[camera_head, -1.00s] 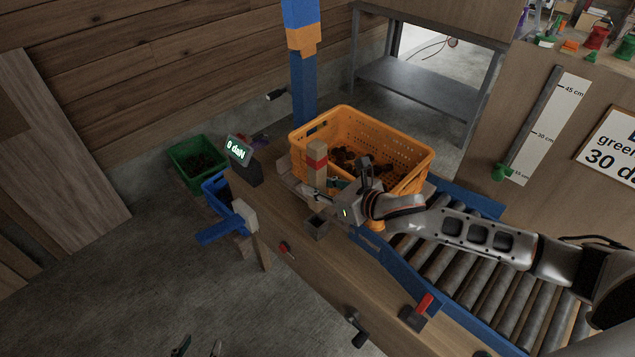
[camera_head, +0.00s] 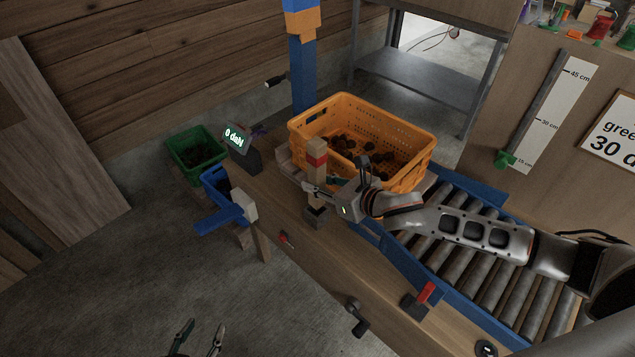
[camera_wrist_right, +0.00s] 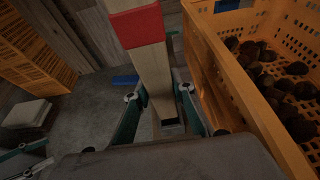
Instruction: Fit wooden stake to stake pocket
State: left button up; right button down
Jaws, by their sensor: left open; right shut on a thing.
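The wooden stake (camera_head: 317,173), a pale square post with a red band near its top, stands about upright in my right gripper (camera_head: 319,191), which is shut on it. The stake also shows in the right wrist view (camera_wrist_right: 150,65), between the green-sided fingers (camera_wrist_right: 160,95). The stake pocket (camera_head: 314,219), a small dark metal socket on the bench side, is directly below the stake. In the right wrist view the stake's lower end meets the pocket (camera_wrist_right: 172,129); I cannot tell how far inside it is. My left gripper (camera_head: 198,340) is open and empty at the bottom edge.
An orange crate (camera_head: 410,178) with chestnuts stands right behind the stake. A roller conveyor (camera_head: 480,265) lies to the right. The floor at front left is clear.

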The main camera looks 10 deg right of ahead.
aim_at(321, 202)
jog(key=shift+p, duration=1.1)
dwell(1.1)
jog(key=shift+f+b, duration=1.95)
jog(key=shift+f, duration=1.35)
jog(key=c, duration=1.6)
grip_release()
jog(key=shift+c, duration=0.2)
jog(key=v, duration=1.2)
